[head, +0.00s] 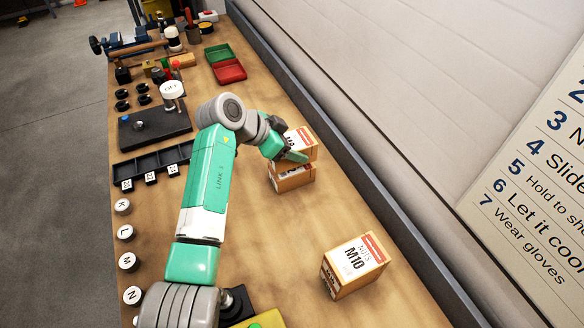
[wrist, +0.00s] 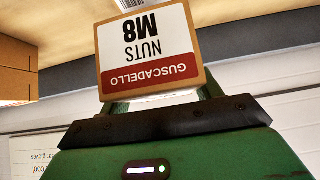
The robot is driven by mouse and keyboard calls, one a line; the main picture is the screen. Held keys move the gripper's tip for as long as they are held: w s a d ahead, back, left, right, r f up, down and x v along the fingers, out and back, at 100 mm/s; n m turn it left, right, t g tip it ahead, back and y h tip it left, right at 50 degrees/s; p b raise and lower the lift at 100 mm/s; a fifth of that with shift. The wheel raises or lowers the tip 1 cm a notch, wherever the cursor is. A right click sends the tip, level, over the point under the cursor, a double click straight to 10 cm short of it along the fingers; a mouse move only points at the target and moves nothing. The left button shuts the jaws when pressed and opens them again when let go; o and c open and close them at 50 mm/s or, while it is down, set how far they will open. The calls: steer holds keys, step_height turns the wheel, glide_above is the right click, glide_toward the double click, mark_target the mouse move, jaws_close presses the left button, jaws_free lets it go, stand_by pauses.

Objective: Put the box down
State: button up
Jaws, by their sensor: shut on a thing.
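My gripper (head: 290,154) is shut on a small brown cardboard box (head: 303,140) with a white and red label. In the wrist view this box (wrist: 150,48) reads "M8 NUTS GUSCADELLO", upside down in the picture, between my fingers. In the head view another cardboard box (head: 293,180) shows just below the held one, partly covered by it. I cannot tell whether the two touch. The wooden bench (head: 240,240) lies beneath.
An M10 nuts box (head: 354,265) stands alone nearer on the bench. Green (head: 219,53) and red (head: 229,72) trays lie farther back. A raised edge (head: 375,205) runs along the wall side. Bare wood lies between the M10 box and the boxes at my gripper.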

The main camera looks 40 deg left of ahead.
steer(key=shift+w+a, duration=0.15)
steer(key=shift+w, duration=0.2)
step_height(320, 180, down, 4)
steer(key=b, duration=0.3)
steer(key=shift+r, duration=0.35)
steer(key=o, duration=1.4)
steer(key=shift+f, duration=0.15)
steer(key=shift+s+r, duration=0.1)
steer(key=shift+r, duration=0.15)
steer(key=p+v, duration=0.3)
steer(key=v, duration=0.8)
steer(key=shift+s+a+r, duration=0.1)
steer(key=shift+s+r, duration=0.1)
steer(key=shift+s, duration=0.1)
